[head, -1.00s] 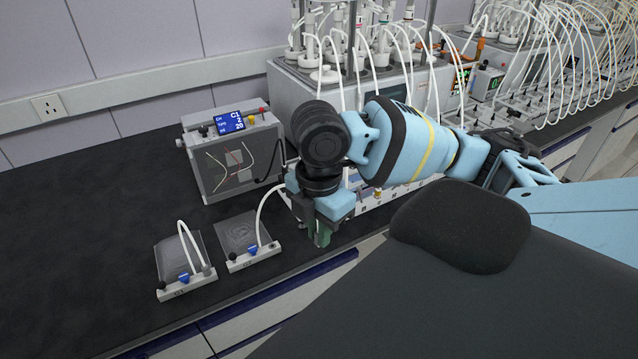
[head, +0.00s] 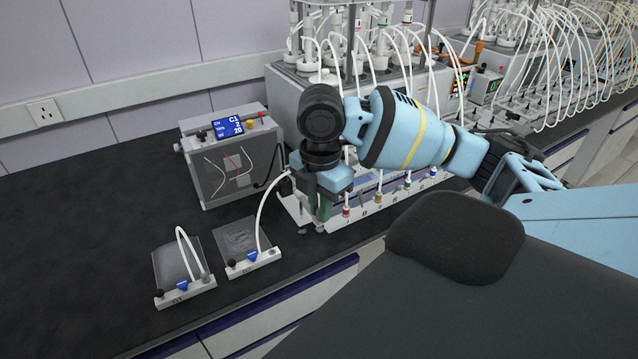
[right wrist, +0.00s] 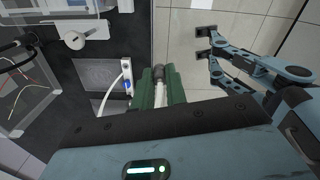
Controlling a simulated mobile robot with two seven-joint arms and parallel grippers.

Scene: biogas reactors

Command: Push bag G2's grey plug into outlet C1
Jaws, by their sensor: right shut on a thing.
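Bag G2 (head: 240,236) lies flat on the black bench, with a white bar and a blue clip at its front edge. Its white tube rises to my right gripper (head: 319,210). The gripper's green fingers are shut on the grey plug, whose dark tip (right wrist: 158,71) shows between them in the right wrist view. The bag also shows there (right wrist: 98,74). The gripper is in the air at the left end of a white outlet rail (head: 360,212). Outlets with red, yellow, green and blue rings stand along it; their labels are unreadable, so I cannot tell which is C1.
Another bag (head: 178,262) with a looped tube lies left of G2. A grey box (head: 232,165) with a blue screen reading C1 stands behind the bags. The reactor unit (head: 288,98) stands behind the rail. The left part of the bench is clear.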

